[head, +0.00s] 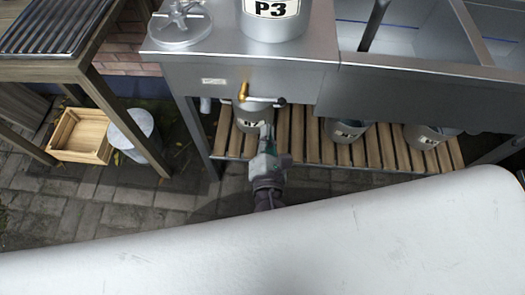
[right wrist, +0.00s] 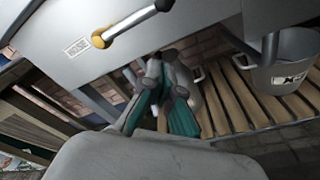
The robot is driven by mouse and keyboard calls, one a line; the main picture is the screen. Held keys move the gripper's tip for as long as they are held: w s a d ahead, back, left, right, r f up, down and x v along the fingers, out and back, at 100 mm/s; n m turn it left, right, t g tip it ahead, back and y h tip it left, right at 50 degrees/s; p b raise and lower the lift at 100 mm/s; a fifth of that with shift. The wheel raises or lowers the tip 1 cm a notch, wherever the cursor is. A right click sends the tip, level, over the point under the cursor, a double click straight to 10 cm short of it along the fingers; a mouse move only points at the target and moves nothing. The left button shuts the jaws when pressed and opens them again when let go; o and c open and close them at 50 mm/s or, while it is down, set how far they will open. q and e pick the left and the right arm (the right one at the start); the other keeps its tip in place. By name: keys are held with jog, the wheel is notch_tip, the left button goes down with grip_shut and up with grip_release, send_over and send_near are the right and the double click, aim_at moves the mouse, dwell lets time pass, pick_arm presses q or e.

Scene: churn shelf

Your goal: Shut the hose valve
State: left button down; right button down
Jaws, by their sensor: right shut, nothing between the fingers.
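The hose valve (head: 243,92) is a brass fitting on the front panel of the grey metal counter, with a pale lever reaching right to a dark rounded tip. In the right wrist view the brass part (right wrist: 99,40) is at upper left, and the lever (right wrist: 135,20) slants up and right from it. My right gripper (head: 267,133) is shut and empty, below the lever and apart from it in the picture. Its fingers (right wrist: 166,88) are together in the middle of the wrist view. My left gripper is not in view.
A slatted shelf (head: 293,142) under the counter (head: 320,85) holds metal pots (head: 348,131); one stands behind my right gripper. A pot marked P3 (head: 271,24) is on top. At left, a wooden crate (head: 66,152) and a pale round container lie under a table.

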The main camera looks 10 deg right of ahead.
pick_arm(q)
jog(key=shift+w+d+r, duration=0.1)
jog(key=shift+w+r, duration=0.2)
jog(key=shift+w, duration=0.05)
pick_arm(e)
jog(key=shift+v, duration=2.3)
jog(key=shift+a, duration=0.2)
